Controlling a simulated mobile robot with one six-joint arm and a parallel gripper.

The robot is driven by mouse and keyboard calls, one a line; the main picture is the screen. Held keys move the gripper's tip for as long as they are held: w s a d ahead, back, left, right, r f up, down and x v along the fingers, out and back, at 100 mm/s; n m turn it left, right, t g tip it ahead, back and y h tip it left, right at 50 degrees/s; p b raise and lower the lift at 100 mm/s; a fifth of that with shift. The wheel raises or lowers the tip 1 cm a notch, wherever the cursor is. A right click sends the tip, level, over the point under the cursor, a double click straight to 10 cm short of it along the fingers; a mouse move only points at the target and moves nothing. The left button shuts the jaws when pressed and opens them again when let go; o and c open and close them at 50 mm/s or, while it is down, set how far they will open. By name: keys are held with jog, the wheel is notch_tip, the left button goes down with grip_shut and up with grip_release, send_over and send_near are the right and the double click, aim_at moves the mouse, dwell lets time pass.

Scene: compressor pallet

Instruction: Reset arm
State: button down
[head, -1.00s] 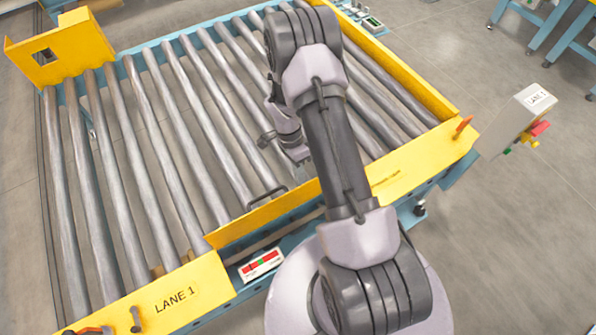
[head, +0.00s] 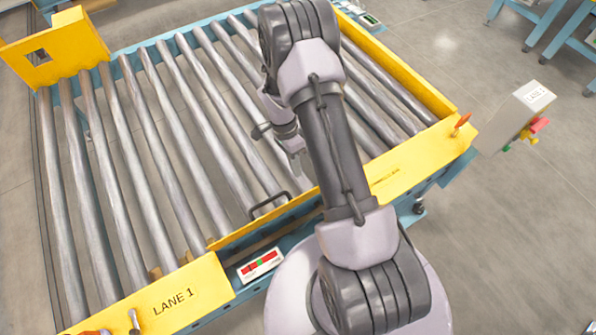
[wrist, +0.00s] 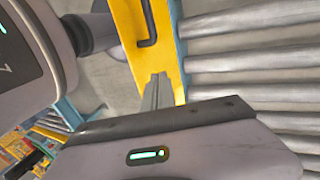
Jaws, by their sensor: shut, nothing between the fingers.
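My arm reaches up over the front yellow rail of the roller conveyor (head: 158,165). My gripper (head: 295,160) is partly hidden behind my arm in the head view and hangs over the rollers near that rail. In the wrist view my gripper (wrist: 158,88) shows its two fingers together, with nothing between them. The fingers overlap the yellow gate (wrist: 138,45) in that picture. A dark handle (wrist: 150,22) on the gate lies beyond the fingertips. The handle also shows in the head view (head: 268,203), left of my gripper and apart from it.
The visible rollers carry no load. A yellow LANE 1 plate (head: 178,300) is at the front left, beside a red and green indicator (head: 260,265). A control box (head: 517,122) with coloured buttons stands right of the conveyor. Blue tables (head: 545,25) stand at the far right.

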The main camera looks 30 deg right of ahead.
jog(key=a+r+n+t+p, duration=0.1)
jog(key=a+r+n+t, duration=0.15)
jog(key=r, duration=1.15)
jog(key=a+r+n+t+p, duration=0.15)
jog(key=a+r, duration=0.25)
jog(key=r, duration=1)
jog(key=s+a+r+n+t+y, duration=0.1)
jog(key=s+a+r+n+t, duration=0.2)
jog(key=s, duration=0.5)
jog(key=s+a+r+n+t+y, duration=0.1)
jog(key=s+a+r+n+t, duration=0.2)
jog(key=s+a+r+n, duration=0.3)
notch_tip(320, 180, up, 4)
jog(key=shift+s+r+n, duration=0.15)
jog(key=shift+s+n, duration=0.25)
jog(key=shift+s, duration=0.75)
